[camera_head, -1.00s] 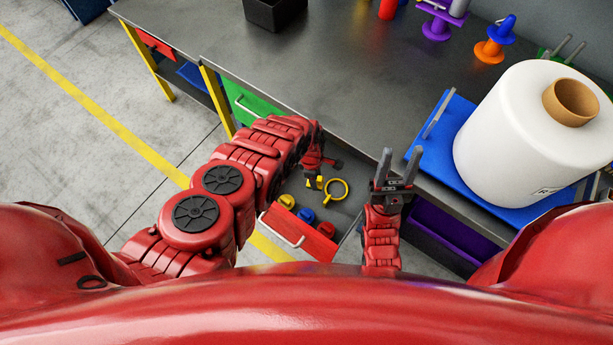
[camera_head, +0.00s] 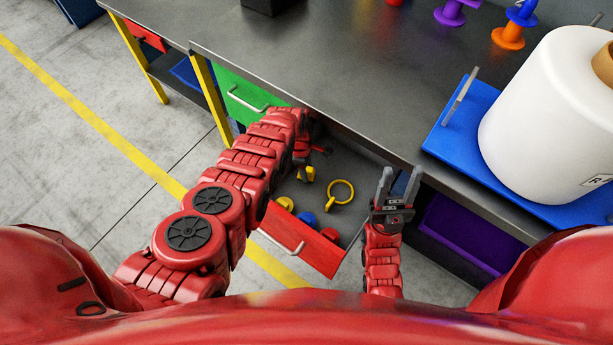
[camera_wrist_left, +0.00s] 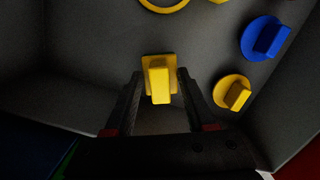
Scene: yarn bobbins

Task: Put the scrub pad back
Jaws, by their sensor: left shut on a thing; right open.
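A yellow block on a square yellow base, which looks like the scrub pad (camera_wrist_left: 158,82), is between the fingers of my left gripper (camera_wrist_left: 158,90) in the left wrist view. The left gripper is shut on it, inside the open red-fronted drawer (camera_head: 318,252). In the head view the left arm partly hides the gripper and the pad (camera_head: 304,173). I cannot tell whether the pad touches the drawer floor. My right gripper (camera_head: 398,188) is open and empty, its fingers pointing up at the drawer's right side.
The drawer also holds a yellow ring (camera_head: 341,192), a yellow knob (camera_head: 285,204), a blue knob (camera_head: 307,218) and a red piece (camera_head: 330,235). The dark tabletop (camera_head: 330,80) overhangs the drawer's back. A large white roll (camera_head: 550,120) stands on a blue base at right.

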